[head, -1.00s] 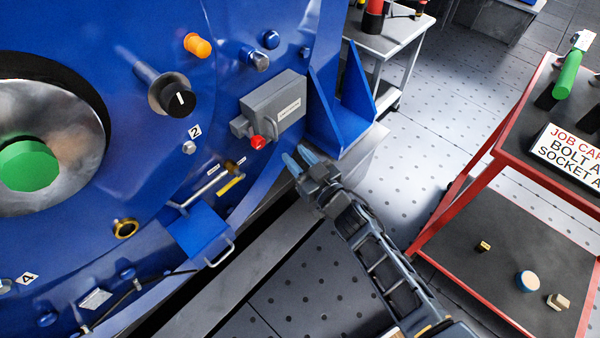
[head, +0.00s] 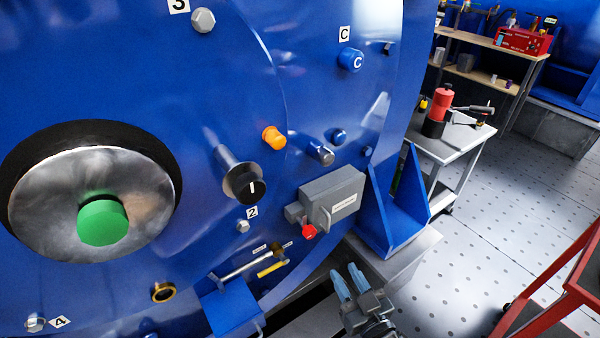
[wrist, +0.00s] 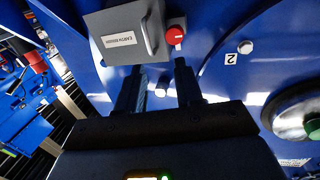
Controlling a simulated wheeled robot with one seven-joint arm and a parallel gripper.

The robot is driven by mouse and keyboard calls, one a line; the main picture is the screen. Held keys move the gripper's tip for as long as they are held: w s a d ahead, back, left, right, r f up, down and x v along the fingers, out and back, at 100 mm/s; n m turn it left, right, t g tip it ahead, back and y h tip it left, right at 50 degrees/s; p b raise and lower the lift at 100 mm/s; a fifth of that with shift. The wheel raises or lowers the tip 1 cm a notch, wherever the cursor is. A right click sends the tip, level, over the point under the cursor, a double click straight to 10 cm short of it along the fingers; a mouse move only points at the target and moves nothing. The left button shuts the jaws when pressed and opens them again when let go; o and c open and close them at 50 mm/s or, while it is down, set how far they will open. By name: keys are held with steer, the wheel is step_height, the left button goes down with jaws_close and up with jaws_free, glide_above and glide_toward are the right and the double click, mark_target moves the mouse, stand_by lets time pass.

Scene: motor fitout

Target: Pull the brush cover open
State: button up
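The brush cover appears to be the blue box-like flap (head: 232,308) low on the blue motor face, with a thin metal handle at its lower right.
A grey labelled box (head: 333,198) with a red knob (head: 309,231) juts out above my gripper. A metal rod (head: 252,264) and a yellow strip (head: 272,268) sit above the cover. A blue bracket (head: 397,215) stands to the right. A red cart (head: 560,285) is at far right.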

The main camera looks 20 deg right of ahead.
steer(key=s+r+g+h+p, duration=0.1)
steer(key=s+r, duration=0.3)
steer(key=s, duration=0.5)
steer(key=s+r+m, duration=0.1)
steer(key=s+r, duration=0.3)
steer(key=s, duration=0.6)
steer(key=s+r+g+h+p, duration=0.1)
steer(key=s+r, duration=0.4)
steer(key=s, duration=0.4)
steer(key=s+r+g, duration=0.1)
steer(key=s+r, duration=0.6)
steer(key=r, duration=0.2)
steer(key=n+t+y+b, duration=0.2)
steer(key=t+y+b, duration=0.1)
steer(key=b, duration=1.4)
glide_toward(329, 221)
steer(key=w, duration=0.2)
steer(key=shift+w+a+f+p, duration=0.1)
steer(key=shift+w+a+p, duration=0.15)
steer(key=shift+w, duration=0.9)
steer(key=shift+w+a+r+p, duration=0.15)
steer(key=shift+w+p, duration=0.15)
steer(key=shift+w, duration=0.8)
steer(key=shift+w+a+f+p, duration=0.2)
steer(key=shift+w+p, duration=0.1)
steer(key=shift+w, duration=0.85)
